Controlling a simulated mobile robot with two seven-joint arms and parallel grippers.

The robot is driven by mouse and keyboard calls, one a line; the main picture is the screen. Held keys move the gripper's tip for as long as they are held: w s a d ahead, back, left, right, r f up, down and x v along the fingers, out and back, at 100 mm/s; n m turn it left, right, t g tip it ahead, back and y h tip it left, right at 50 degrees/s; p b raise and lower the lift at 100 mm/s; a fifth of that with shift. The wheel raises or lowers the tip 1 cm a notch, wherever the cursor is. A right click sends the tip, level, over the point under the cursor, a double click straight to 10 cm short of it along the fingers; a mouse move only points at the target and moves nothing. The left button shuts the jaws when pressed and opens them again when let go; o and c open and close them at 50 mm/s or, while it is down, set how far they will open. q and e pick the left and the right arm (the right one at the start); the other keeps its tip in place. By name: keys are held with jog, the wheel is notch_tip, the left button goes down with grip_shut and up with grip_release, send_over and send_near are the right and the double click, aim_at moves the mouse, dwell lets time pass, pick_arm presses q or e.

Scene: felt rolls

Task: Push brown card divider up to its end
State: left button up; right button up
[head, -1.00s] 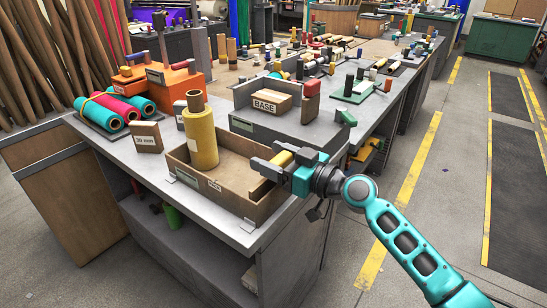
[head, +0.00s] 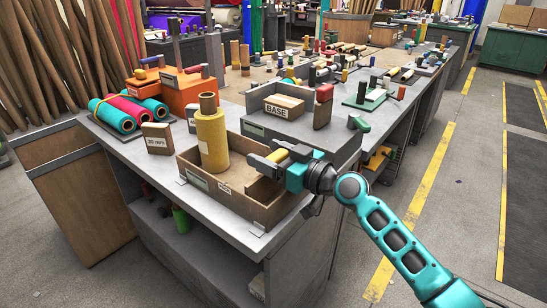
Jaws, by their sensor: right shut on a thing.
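A brown open tray (head: 236,207) with low walls sits at the near corner of the grey workbench. A tall yellow roll (head: 211,143) stands upright in its left part. My right gripper (head: 266,161) is over the tray's right end, shut on a small yellow piece that looks like a handle (head: 278,156). A brown upright panel, apparently the card divider (head: 263,189), shows below the gripper inside the tray. The gripper partly hides it, so its join with the yellow piece cannot be seen. My left gripper is not in view.
A grey tray with a block marked BASE (head: 284,106) stands just behind the brown tray. A small brown block (head: 158,138) stands to its left, near teal and red rolls (head: 115,114). The workbench's front edge (head: 215,223) is close to the brown tray.

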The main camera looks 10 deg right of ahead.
jog(key=o, duration=1.4)
jog(key=shift+o, duration=0.2)
jog(key=b+v, duration=0.2)
jog(key=v, duration=1.1)
jog(key=shift+b, duration=0.3)
